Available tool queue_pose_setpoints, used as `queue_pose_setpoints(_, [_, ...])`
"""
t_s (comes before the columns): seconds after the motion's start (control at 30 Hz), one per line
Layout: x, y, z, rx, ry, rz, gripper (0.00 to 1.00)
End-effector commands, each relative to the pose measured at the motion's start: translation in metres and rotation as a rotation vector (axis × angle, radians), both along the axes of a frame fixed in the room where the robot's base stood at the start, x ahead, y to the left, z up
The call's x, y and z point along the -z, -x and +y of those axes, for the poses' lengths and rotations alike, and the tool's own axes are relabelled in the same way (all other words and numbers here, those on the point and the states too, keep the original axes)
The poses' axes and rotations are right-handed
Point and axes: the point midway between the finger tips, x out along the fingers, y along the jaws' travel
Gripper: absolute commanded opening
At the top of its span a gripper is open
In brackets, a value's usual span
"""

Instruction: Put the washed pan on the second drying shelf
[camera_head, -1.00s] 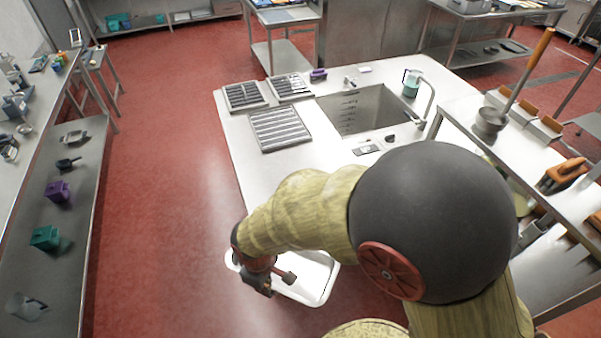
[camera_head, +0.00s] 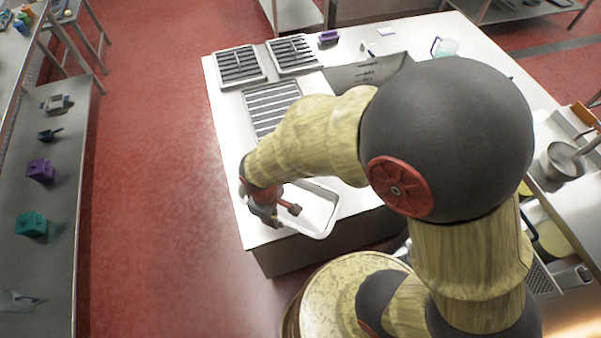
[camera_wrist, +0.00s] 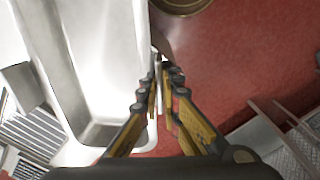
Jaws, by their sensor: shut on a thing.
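The pan (camera_head: 318,212) is a shiny, pale, rectangular tray with rounded corners. It appears over the front left corner of the sink counter (camera_head: 222,130) in the head view. My gripper (camera_head: 270,217) is shut on its rim at the left side. In the wrist view the pan (camera_wrist: 88,60) fills the left part, and the fingertips (camera_wrist: 160,75) close on its right edge. My arm hides part of the pan in the head view. I cannot tell which surface is the second drying shelf.
Dark slatted grates (camera_head: 240,66) lie on the counter beside the sink basin (camera_head: 358,74). A long grey shelf with small purple (camera_head: 40,170) and teal (camera_head: 31,224) items runs at the left. A bench with a mixing pot (camera_head: 560,162) is at right. Red floor between is clear.

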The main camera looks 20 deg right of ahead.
Motion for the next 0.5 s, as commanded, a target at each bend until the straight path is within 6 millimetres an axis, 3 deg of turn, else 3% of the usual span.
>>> queue_pose_setpoints(0.5, [0.047, -0.078, -0.056, 0.005, 0.0, 0.001, 0.0])
